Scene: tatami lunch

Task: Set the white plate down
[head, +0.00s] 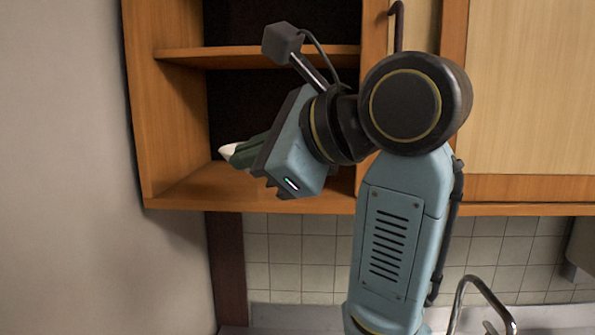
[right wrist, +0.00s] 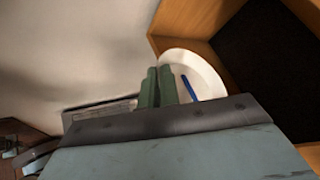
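My right gripper (head: 235,152) reaches left into the open wall cabinet, its green fingers pointing left and slightly tilted. In the right wrist view its fingers (right wrist: 158,88) are close together at the edge of the white plate (right wrist: 208,75). They look shut on it, though the contact is partly hidden. The plate shows as a pale tilted oval with a blue mark, beside the cabinet's wooden wall. In the head view only a small white bit of the plate (head: 228,150) shows at the fingertips; the rest is hidden. I cannot tell whether the plate touches the shelf. My left gripper is not in view.
The cabinet has a bottom board (head: 205,190), a middle shelf (head: 240,56) above the gripper, and a left side wall (head: 165,110). A closed cabinet door (head: 530,90) is on the right. A faucet (head: 480,285) stands below. The visible shelf space looks empty.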

